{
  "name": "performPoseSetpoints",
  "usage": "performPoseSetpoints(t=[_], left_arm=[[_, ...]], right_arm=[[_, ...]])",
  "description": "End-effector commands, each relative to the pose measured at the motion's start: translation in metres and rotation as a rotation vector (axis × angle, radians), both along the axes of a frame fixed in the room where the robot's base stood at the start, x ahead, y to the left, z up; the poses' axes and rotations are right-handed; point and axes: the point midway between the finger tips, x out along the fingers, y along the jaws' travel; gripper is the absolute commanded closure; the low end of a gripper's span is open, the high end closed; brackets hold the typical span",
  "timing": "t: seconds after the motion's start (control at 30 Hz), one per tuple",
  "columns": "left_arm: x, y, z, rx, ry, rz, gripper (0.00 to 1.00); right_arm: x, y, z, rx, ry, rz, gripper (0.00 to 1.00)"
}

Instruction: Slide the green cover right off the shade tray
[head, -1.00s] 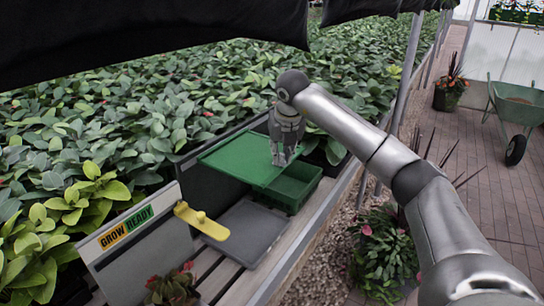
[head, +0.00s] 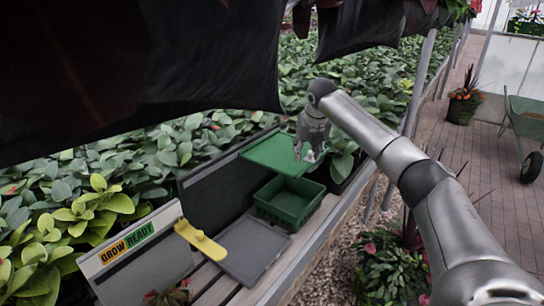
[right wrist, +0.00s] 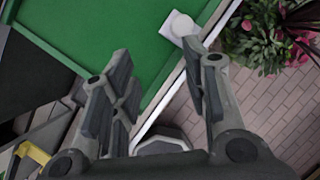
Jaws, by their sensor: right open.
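The green cover (head: 272,152) is a flat rimmed panel lying behind the green shade tray (head: 288,203), in line with it. The tray is open on top and its empty inside shows. I cannot tell whether the cover's near edge still rests on the tray's far rim. My right gripper (head: 309,155) is at the cover's right side, pointing down, with its fingers apart. In the right wrist view, the open fingers (right wrist: 156,50) are near a white knob (right wrist: 180,25) at the edge of a green panel (right wrist: 105,35). My left gripper is not in view.
A dark grey flat tray (head: 255,250) lies in front of the shade tray. A yellow handle (head: 201,240) sits beside the "GROW READY" panel (head: 128,245). Black cloth (head: 140,70) hangs overhead. Leafy plants fill the left and back. A brick path (head: 480,160) runs along the right.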

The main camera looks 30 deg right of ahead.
Motion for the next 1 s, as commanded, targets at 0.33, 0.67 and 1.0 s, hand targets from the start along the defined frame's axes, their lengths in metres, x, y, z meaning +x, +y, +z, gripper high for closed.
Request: performPoseSetpoints(t=[0.33, 0.67, 1.0], left_arm=[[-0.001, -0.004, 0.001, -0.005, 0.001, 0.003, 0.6], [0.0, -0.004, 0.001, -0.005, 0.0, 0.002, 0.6], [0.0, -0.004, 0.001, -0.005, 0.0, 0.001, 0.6]], right_arm=[[-0.006, 0.003, 0.011, -0.003, -0.001, 0.0, 0.58], [-0.032, 0.02, 0.062, -0.012, -0.012, 0.0, 0.58], [-0.045, 0.029, 0.086, -0.015, -0.014, 0.0, 0.58]])
